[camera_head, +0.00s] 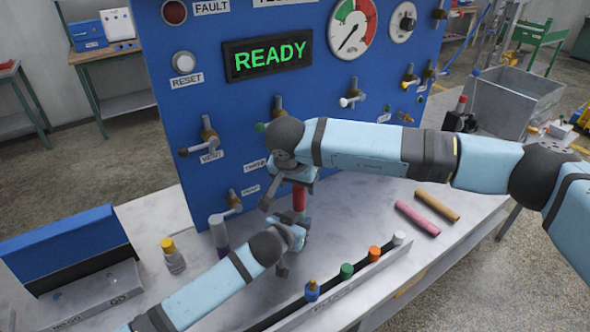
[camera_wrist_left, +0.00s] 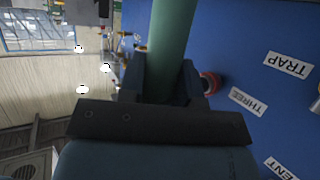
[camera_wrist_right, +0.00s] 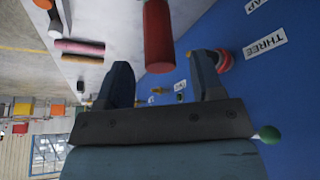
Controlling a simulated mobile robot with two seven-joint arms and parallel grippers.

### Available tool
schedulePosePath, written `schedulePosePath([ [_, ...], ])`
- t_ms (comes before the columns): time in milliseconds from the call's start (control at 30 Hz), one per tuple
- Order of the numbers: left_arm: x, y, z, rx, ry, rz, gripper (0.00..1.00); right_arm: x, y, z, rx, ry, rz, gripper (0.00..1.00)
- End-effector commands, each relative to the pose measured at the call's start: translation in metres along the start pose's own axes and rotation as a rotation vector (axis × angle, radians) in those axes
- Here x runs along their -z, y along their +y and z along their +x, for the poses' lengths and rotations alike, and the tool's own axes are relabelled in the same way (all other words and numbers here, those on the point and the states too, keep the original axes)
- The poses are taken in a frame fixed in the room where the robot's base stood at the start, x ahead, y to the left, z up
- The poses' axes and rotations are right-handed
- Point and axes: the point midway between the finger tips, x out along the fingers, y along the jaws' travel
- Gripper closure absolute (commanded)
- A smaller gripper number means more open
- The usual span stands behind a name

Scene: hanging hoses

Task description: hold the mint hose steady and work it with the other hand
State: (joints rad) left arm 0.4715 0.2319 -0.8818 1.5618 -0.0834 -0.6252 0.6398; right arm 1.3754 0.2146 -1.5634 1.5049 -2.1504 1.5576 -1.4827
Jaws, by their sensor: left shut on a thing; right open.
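The mint hose (camera_wrist_left: 172,40) passes between the fingers of my left gripper (camera_wrist_left: 163,80) in the left wrist view, and the gripper is shut on it. In the head view my left gripper (camera_head: 293,246) is low in front of the blue panel, and the hose is mostly hidden there. My right gripper (camera_head: 286,190) is just above it, tilted downward. A red cylinder (camera_head: 299,199) shows between the two grippers. In the right wrist view the red cylinder (camera_wrist_right: 158,38) is ahead of my right gripper (camera_wrist_right: 163,68), which is open with nothing between its fingers.
The blue panel (camera_head: 330,110) with valves and labels stands close behind both grippers. A rack with coloured caps (camera_head: 346,270) is in front. Pink (camera_head: 417,218) and tan (camera_head: 437,205) rods lie on the right. A yellow-capped bottle (camera_head: 173,257) stands on the left.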

Motion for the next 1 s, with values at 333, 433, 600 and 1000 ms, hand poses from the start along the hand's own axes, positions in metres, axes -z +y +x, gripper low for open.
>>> schedulePosePath([
  [333,0.000,0.000,0.000,0.000,0.000,0.000,0.93,0.000,0.000,0.038,0.000,0.000,0.000,0.39],
  [433,0.000,0.000,0.000,0.000,0.000,0.000,0.93,0.000,0.000,0.041,0.001,0.000,0.000,0.39],
  [600,0.000,0.000,0.000,0.000,0.000,0.000,0.93,0.000,0.000,0.041,0.001,0.000,0.000,0.39],
  [1000,0.000,0.000,0.000,0.000,0.000,0.000,0.93,0.000,0.000,0.041,0.000,0.000,0.001,0.95],
])
